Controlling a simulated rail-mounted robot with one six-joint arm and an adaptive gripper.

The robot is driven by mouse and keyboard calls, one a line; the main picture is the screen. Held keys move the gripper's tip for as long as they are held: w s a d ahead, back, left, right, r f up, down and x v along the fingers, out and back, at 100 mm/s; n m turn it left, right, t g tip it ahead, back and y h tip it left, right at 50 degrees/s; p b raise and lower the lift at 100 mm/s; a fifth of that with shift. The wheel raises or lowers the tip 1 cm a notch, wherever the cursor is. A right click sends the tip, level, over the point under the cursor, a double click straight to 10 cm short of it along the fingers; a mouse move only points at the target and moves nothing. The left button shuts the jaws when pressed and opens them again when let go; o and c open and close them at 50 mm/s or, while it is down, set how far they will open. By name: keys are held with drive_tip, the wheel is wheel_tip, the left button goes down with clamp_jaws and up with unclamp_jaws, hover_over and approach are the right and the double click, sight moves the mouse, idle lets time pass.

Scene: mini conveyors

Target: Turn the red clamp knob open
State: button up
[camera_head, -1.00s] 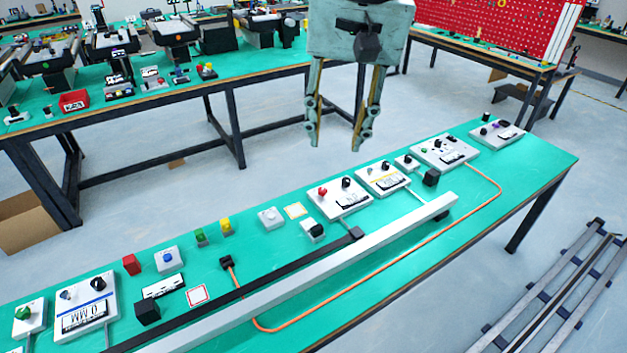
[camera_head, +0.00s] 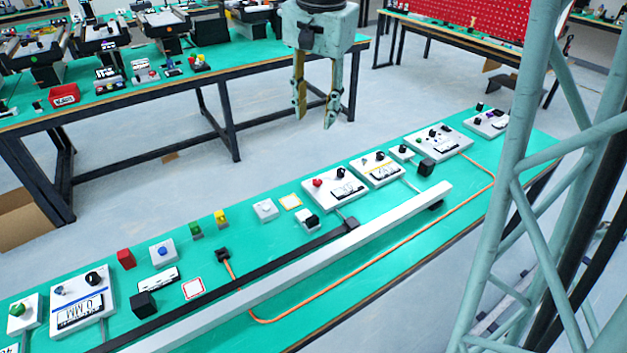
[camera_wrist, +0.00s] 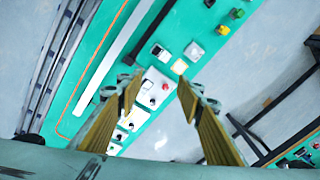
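The red clamp knob (camera_head: 317,183) sits on the left part of a white panel (camera_head: 333,191) with a black knob (camera_head: 340,172) and a label beside it. The red knob also shows in the wrist view (camera_wrist: 165,86), between and beyond my fingertips. My gripper (camera_head: 315,119) is open and empty, with its fingers pointing down, well above the bench and apart from the knob. The open fingers also show in the wrist view (camera_wrist: 158,88). The knob's turn position is too small to tell.
The green bench (camera_head: 335,276) holds a long white rail (camera_head: 310,262), an orange cable (camera_head: 375,276) and several other knob panels, such as a yellow-striped one (camera_head: 378,168) to the right. A second bench (camera_head: 150,90) stands behind. The air around my gripper is free.

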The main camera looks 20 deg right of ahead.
drive_tip(key=w+d+f+m+g, duration=0.1)
drive_tip(key=w+d+f+m, duration=0.35)
drive_tip(key=w+f, duration=0.7)
drive_tip(key=m, duration=0.4)
hover_over(317, 181)
wheel_tip(317, 181, down, 15)
drive_tip(key=shift+w+r+g+b, duration=0.15)
drive_tip(key=shift+w+g+b, duration=0.05)
drive_tip(key=shift+g+b, duration=0.2)
drive_tip(key=shift+n, duration=0.25)
drive_tip(key=shift+f+b, duration=1.25)
drive_tip(key=shift+f, duration=5.65)
drive_tip(key=c, duration=0.8)
